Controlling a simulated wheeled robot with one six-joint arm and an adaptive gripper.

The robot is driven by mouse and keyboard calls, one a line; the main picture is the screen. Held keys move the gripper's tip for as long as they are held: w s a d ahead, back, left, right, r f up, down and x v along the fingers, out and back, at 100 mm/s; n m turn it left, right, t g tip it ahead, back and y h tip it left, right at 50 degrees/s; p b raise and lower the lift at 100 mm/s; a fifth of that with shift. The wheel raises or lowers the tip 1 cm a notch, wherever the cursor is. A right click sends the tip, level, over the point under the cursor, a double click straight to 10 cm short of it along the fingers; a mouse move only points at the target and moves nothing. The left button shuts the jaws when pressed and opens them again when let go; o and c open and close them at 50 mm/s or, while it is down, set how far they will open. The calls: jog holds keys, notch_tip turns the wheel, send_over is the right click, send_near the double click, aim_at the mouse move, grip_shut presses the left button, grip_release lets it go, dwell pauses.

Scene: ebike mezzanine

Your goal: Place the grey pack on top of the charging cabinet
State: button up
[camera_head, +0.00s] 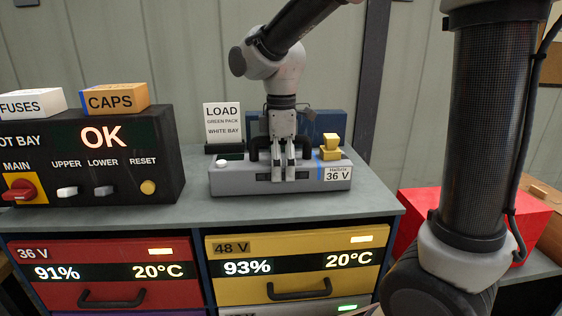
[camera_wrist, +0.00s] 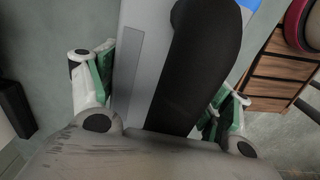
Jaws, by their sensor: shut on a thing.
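The grey pack (camera_head: 235,180) has a black handle, a blue stripe and a label reading 36 V. It is upright over the front part of the grey top of the charging cabinet (camera_head: 370,213); I cannot tell whether it rests fully on the top or hangs just above it. My gripper (camera_head: 283,174) comes down from above and is shut on the pack. In the wrist view, the pack's grey body (camera_wrist: 143,60) and black handle (camera_wrist: 200,65) lie between the two fingers of my gripper (camera_wrist: 163,92). The fingers hide part of the pack's front.
A black control box (camera_head: 100,150) showing OK stands left, with FUSES (camera_head: 30,103) and CAPS (camera_head: 114,98) boxes on it. A LOAD sign (camera_head: 222,122) and blue box (camera_head: 335,124) stand behind the pack. A yellow object (camera_head: 330,145) is at its right end. A red box (camera_head: 420,203) sits right.

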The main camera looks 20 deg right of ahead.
jog(key=o, duration=2.1)
jog(key=shift+f, duration=0.1)
notch_tip(320, 180, up, 11)
jog(key=shift+r, duration=0.6)
jog(key=shift+s+d, duration=0.1)
jog(key=shift+d, duration=0.05)
jog(key=s+d+f+m+t, duration=0.1)
jog(key=s+d+f+m, duration=0.1)
jog(key=s+d+m, duration=0.3)
jog(key=s+d+f+m+t, duration=0.2)
jog(key=s+d+f+m, duration=0.1)
jog(key=s+d+m, duration=0.2)
jog(key=s+d+f+m+t, duration=0.1)
jog(key=s+d+f+m, duration=0.1)
jog(key=s+d+m, duration=0.3)
jog(key=shift+s+d+f+m, duration=0.15)
jog(key=shift+s+d+m, duration=0.05)
jog(key=shift+s+d, duration=0.5)
jog(key=shift+s+d+f+m, duration=0.15)
jog(key=shift+s+d+m, duration=0.05)
jog(key=shift+s+d, duration=0.4)
